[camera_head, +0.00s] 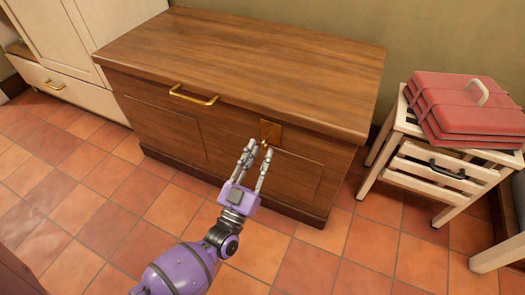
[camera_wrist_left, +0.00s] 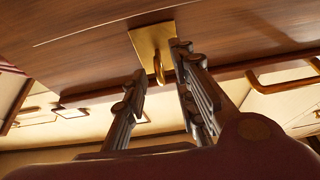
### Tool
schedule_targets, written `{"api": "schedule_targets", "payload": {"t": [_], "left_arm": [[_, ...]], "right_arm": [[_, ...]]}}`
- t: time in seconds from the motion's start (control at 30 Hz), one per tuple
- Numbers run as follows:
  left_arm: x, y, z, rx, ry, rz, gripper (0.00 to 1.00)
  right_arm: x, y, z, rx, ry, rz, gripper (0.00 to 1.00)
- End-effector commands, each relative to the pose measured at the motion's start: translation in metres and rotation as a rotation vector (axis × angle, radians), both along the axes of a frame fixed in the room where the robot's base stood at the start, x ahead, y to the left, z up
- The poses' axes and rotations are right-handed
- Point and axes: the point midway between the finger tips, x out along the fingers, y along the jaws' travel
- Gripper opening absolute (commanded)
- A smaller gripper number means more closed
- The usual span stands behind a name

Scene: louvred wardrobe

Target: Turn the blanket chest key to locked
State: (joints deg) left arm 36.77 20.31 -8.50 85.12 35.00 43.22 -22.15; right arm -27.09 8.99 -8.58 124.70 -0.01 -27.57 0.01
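The blanket chest (camera_head: 240,70) is a brown wooden chest with its lid down. A square brass lock plate (camera_head: 271,132) sits on its front, right of the middle; the plate also shows in the left wrist view (camera_wrist_left: 152,42). A small brass key (camera_wrist_left: 159,70) sticks out of the plate. My left gripper (camera_head: 260,149) is at the lock plate, with its fingers apart. In the left wrist view the fingertips (camera_wrist_left: 159,62) lie on either side of the key, with a gap visible beside it. I cannot tell whether either finger touches it. My right gripper is not in view.
A brass handle (camera_head: 193,96) is on the chest's front, left of the lock. A slatted white stand (camera_head: 440,165) with red cases (camera_head: 465,108) is at the right. A cream wardrobe (camera_head: 80,50) stands at the left. The tiled floor before the chest is clear.

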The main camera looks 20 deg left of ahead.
Motion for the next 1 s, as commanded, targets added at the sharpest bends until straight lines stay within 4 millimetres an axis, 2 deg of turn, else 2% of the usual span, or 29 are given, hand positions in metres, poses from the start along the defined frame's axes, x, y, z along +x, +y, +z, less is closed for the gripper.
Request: {"api": "schedule_targets", "payload": {"t": [0.2,0.43,0.47,0.6,0.67,1.0], "left_arm": [[0.015,-0.001,0.006,-0.001,0.0,-0.001,0.26],[0.016,-0.001,0.007,-0.001,0.001,0.0,0.26],[0.016,-0.001,0.007,-0.001,0.001,0.0,0.24],[0.016,-0.001,0.007,-0.001,0.001,0.0,0.06],[0.016,-0.001,0.007,-0.001,0.001,-0.001,0.0],[0.016,0.0,0.007,0.013,0.001,0.0,0.0]], "right_arm": [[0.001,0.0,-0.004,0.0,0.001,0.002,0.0],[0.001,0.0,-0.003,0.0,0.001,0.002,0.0],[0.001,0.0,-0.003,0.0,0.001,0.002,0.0],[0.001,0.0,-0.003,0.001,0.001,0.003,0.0],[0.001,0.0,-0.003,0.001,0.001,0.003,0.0],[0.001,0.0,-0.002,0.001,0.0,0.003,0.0]]}}
